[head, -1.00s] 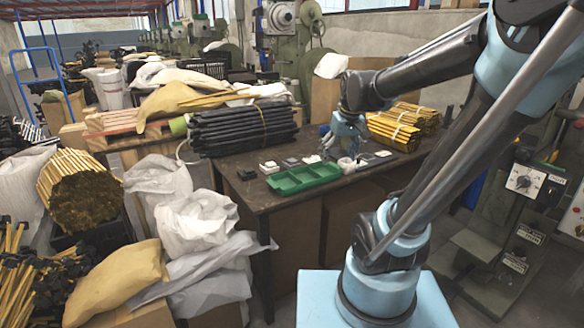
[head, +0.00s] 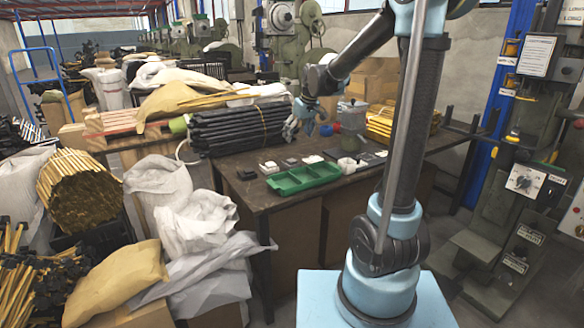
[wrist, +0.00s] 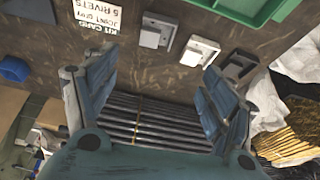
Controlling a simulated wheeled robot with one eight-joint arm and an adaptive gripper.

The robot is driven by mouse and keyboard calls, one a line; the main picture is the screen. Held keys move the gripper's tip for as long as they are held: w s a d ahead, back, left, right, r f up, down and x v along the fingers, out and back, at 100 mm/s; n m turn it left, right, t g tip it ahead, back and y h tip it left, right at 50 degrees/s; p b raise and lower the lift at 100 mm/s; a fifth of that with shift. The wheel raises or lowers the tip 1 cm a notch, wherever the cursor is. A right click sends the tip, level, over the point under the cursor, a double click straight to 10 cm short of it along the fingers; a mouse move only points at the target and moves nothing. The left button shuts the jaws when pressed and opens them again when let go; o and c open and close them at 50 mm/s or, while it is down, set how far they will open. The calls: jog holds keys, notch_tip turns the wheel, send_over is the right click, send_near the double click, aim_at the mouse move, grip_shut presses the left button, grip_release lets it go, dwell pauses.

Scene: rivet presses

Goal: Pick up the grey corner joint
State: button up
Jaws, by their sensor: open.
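The grey corner joint (wrist: 155,34) appears to be the small light grey piece on a block near the top middle of the wrist view. In the head view it appears as a small grey piece (head: 290,162) on the dark workbench, behind the green tray. My gripper (wrist: 160,78) is open and empty, its two blue fingers spread wide. In the head view my gripper (head: 304,118) hangs above the back of the bench, clear of the joint. The joint lies beyond the fingertips in the wrist view, untouched.
A white piece (wrist: 200,51) and a dark piece (wrist: 239,66) sit beside the joint. A kit card (wrist: 103,13) lies on its other side. The green tray (head: 303,178) is in front. A bundle of black bars (head: 238,129) and a grey pot (head: 352,115) stand nearby.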

send_over(291, 162)
jog(key=s, duration=0.2)
jog(key=f, duration=0.9)
jog(key=shift+d+f, duration=0.15)
jog(key=shift+d, duration=0.25)
jog(key=shift+w+d+x, duration=0.1)
jog(key=shift+d+x, duration=0.1)
jog(key=shift+x, duration=0.75)
jog(key=shift+w+d+x, duration=0.1)
jog(key=shift+d+x, duration=0.05)
jog(key=shift+x, duration=0.85)
jog(key=shift+w+a+f, duration=0.15)
jog(key=shift+f, duration=0.45)
jog(key=c, duration=1.1)
